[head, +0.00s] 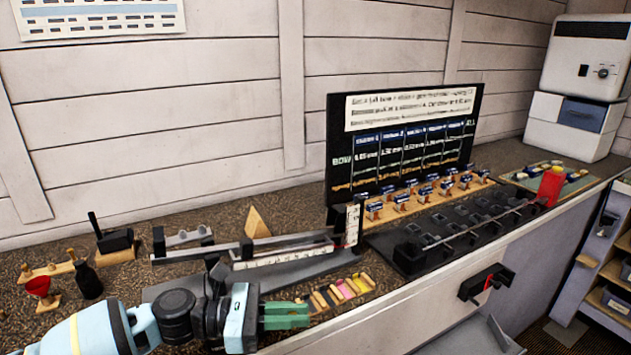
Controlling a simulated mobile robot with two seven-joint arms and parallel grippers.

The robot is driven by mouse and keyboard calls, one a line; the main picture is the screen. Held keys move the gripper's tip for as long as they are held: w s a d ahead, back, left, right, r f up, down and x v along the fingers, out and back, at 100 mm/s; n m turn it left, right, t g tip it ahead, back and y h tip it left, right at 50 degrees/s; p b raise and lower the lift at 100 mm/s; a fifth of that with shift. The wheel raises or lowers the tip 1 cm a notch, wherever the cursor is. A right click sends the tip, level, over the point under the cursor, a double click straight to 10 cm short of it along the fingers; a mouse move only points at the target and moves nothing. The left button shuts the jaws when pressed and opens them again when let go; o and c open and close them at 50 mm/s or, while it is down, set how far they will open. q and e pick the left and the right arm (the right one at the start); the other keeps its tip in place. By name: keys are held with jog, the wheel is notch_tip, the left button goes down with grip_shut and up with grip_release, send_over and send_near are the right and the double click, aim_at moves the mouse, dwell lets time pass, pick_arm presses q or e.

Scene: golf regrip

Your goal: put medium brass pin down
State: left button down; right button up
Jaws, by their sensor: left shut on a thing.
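My left gripper (287,315) reaches in from the lower left, low over the front of the bench. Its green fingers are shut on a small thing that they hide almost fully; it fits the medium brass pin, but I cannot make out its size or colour. Just beyond the fingertips lies a row of small coloured and tan cylinders (342,291). I cannot tell whether the gripper touches them. My right gripper is not in view.
A grey ruler fixture (290,262) stands behind the gripper. A black rack (425,262) with a long shaft across it lies to the right, before a black display board (340,130). A black vise (487,283) is on the bench front.

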pick_arm(q)
jog(key=s+a+f+n+t+y, duration=0.2)
jog(key=s+a+n+t+y, duration=0.1)
jog(key=a+n+t+y, duration=0.4)
jog(key=s+a+f+n+t+y, duration=0.3)
jog(key=s+a+n+t+y, duration=0.1)
jog(key=a+n+t+y, duration=0.4)
jog(key=shift+a+f+n+t+y, duration=0.25)
jog(key=shift+a+n+y, duration=0.55)
jog(key=shift+y, duration=0.4)
jog(key=shift+d, duration=0.15)
